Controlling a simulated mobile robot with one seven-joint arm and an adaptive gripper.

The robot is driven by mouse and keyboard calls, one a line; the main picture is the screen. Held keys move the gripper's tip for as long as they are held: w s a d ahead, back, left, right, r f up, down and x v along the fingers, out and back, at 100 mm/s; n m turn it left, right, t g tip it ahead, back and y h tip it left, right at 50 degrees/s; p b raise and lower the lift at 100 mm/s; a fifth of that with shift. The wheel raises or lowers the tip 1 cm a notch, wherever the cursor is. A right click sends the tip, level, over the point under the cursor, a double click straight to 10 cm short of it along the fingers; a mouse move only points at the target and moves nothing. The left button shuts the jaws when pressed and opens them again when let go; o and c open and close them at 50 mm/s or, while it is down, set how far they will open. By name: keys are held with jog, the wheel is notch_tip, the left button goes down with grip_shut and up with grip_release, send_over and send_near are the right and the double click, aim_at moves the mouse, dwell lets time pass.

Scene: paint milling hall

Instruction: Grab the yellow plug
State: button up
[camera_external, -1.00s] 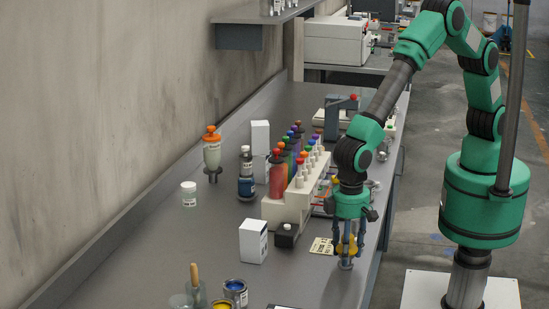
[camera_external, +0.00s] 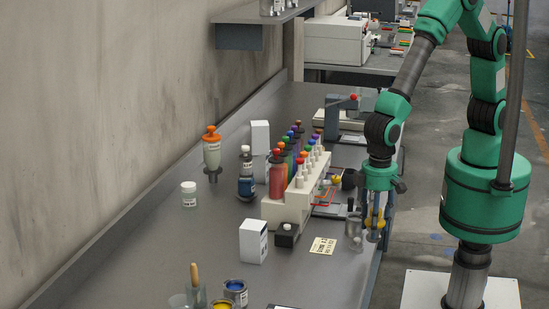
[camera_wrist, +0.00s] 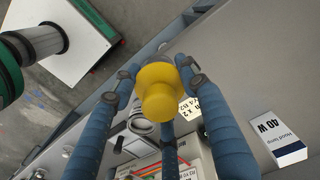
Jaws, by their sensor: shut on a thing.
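The yellow plug (camera_wrist: 160,92) is a rounded yellow knob between the blue fingers of my gripper (camera_wrist: 165,85) in the wrist view. The fingers are shut around it.
A printed card (camera_external: 323,246), a white box (camera_external: 253,241) and a small black box (camera_external: 286,235) lie to the left on the bench. A pale rack (camera_external: 286,211) with colored bottles stands behind them. The front middle of the bench (camera_external: 150,250) is mostly clear.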

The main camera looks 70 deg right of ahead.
jog(key=shift+s+d+r, duration=0.15)
jog(key=shift+s+d, duration=0.6)
jog(key=shift+d, duration=0.25)
jog(key=shift+s+d+r, duration=0.1)
jog(key=shift+s+d, duration=0.6)
jog(key=shift+d, duration=0.3)
jog(key=shift+w+a+r+p, duration=0.1)
jog(key=shift+w+p, duration=0.05)
jog(key=shift+p, duration=0.2)
